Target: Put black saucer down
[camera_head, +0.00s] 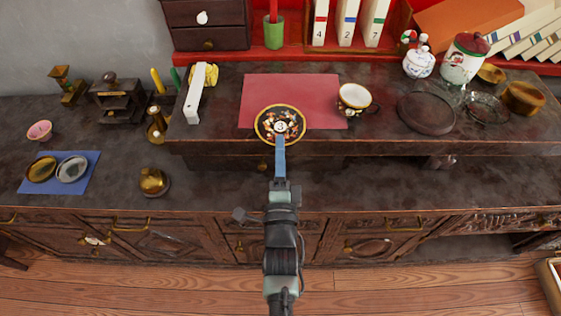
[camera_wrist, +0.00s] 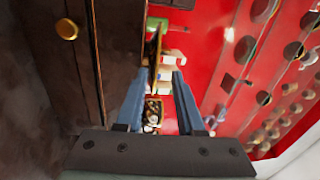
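The black saucer (camera_head: 268,128) has a gold rim and a colourful pattern with a pale centre. In the head view it overlaps the front edge of the red mat and the front edge of the raised shelf. Whether it rests there or is slightly above is unclear. My gripper (camera_head: 280,145) is at its near rim. In the wrist view the saucer (camera_wrist: 155,55) shows nearly edge-on between the fingers of my gripper (camera_wrist: 160,72). A gap shows on the right finger's side, so the fingers look open around the rim.
The red mat (camera_head: 300,88) lies behind the saucer. A dark round tray (camera_head: 426,113) is farther right. A white block (camera_head: 194,95) stands to the left. The lower counter (camera_head: 215,186) is mostly clear.

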